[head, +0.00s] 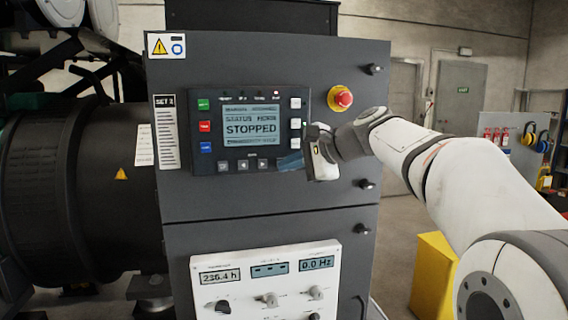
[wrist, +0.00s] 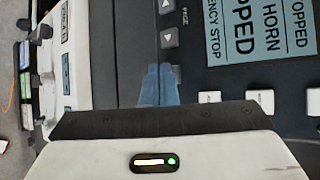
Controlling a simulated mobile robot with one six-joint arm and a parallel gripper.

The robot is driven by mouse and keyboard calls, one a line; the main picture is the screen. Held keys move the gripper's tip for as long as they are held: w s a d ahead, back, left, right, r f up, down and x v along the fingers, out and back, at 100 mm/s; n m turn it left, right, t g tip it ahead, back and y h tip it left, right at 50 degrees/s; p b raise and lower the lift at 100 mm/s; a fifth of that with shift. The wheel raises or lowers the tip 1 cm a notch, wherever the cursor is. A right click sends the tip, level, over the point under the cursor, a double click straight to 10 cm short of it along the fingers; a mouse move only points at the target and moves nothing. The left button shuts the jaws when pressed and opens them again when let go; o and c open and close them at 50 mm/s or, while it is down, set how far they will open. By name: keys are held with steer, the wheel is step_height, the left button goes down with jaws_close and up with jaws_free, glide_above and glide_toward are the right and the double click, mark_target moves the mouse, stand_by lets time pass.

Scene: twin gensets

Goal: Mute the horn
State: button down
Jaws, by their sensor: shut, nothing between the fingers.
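The controller (head: 249,178) on the SET 2 cabinet has a lit display (head: 250,128) reading STOPPED, with a status line that appears to say HORN. In the wrist view the display (wrist: 262,32) is turned sideways and shows HORN and STOP text. White buttons (head: 295,123) run down its right side; they also show in the wrist view (wrist: 262,101). Small grey buttons (head: 240,165) lie below the display, two with arrows (wrist: 168,38). I cannot read which button mutes the horn. My gripper (head: 289,162) is shut and empty, its bluish fingertips at the controller's lower right corner; contact is unclear.
A red emergency stop knob (head: 343,97) sits on the cabinet, just above my wrist. A white meter panel (head: 266,285) with knobs is below. Green, red and blue buttons (head: 204,126) line the controller's left side. A yellow box (head: 434,275) stands on the floor at right.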

steer(key=shift+w+a, duration=0.1)
steer(key=shift+w, duration=0.1)
steer(key=shift+s, duration=0.2)
steer(key=shift+s+d+b, duration=0.3)
steer(key=shift+s+b, duration=0.05)
steer(key=shift+s, duration=0.35)
steer(key=s+d+b, duration=0.1)
steer(key=s+b, duration=0.1)
steer(key=s, duration=0.3)
steer(key=shift+s+d+b, duration=0.3)
steer(key=shift+s, duration=0.1)
stand_by(0.6)
